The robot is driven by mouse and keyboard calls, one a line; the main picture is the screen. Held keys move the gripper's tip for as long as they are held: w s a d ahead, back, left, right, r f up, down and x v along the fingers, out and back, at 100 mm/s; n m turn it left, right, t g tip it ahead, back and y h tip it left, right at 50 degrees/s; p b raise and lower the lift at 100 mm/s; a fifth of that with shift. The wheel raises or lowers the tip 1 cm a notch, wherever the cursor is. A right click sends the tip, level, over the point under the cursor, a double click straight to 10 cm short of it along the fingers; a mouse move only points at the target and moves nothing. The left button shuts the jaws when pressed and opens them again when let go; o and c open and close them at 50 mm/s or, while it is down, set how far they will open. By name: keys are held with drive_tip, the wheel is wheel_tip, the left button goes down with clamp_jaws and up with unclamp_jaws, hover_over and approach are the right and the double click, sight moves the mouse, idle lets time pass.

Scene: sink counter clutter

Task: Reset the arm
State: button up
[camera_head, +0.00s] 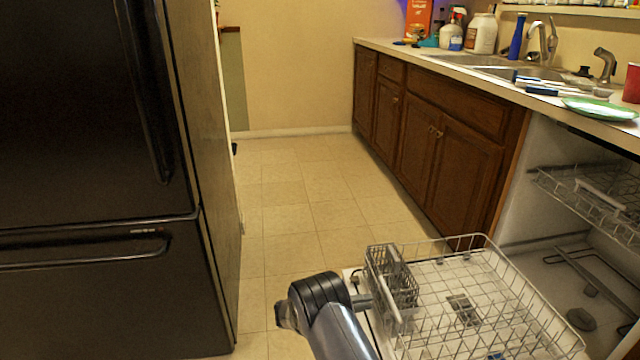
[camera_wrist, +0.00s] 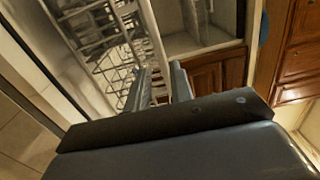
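My arm (camera_head: 335,325) shows at the bottom middle of the head view, bent beside the left edge of the pulled-out dishwasher rack. In the wrist view my gripper (camera_wrist: 160,88) has its two dark fingers apart, with a narrow gap and nothing seen between them. The fingers point toward the wire dishwasher rack (camera_wrist: 110,55) and brown cabinet doors (camera_wrist: 208,78). In the head view the fingertips are not clear; that end of the arm lies close to the cutlery basket (camera_head: 392,285), and I cannot tell whether they touch.
The lower dishwasher rack (camera_head: 505,290) is pulled out and looks empty of dishes. A dark fridge (camera_head: 95,180) stands at left, with open tiled floor (camera_head: 300,200) between. The counter (camera_head: 430,55) holds bottles, a green plate (camera_head: 600,108) and a red cup (camera_head: 631,83).

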sight(391, 296)
drive_tip(key=shift+w+d+b, duration=0.2)
drive_tip(key=shift+d+b, duration=0.05)
drive_tip(key=shift+d, duration=1.15)
drive_tip(key=shift+w+d+b, duration=0.2)
drive_tip(key=shift+d+b, duration=0.05)
drive_tip(key=shift+d, duration=1.2)
drive_tip(key=shift+w+d+b, duration=0.2)
drive_tip(key=shift+d+b, duration=0.05)
drive_tip(key=shift+d, duration=1.15)
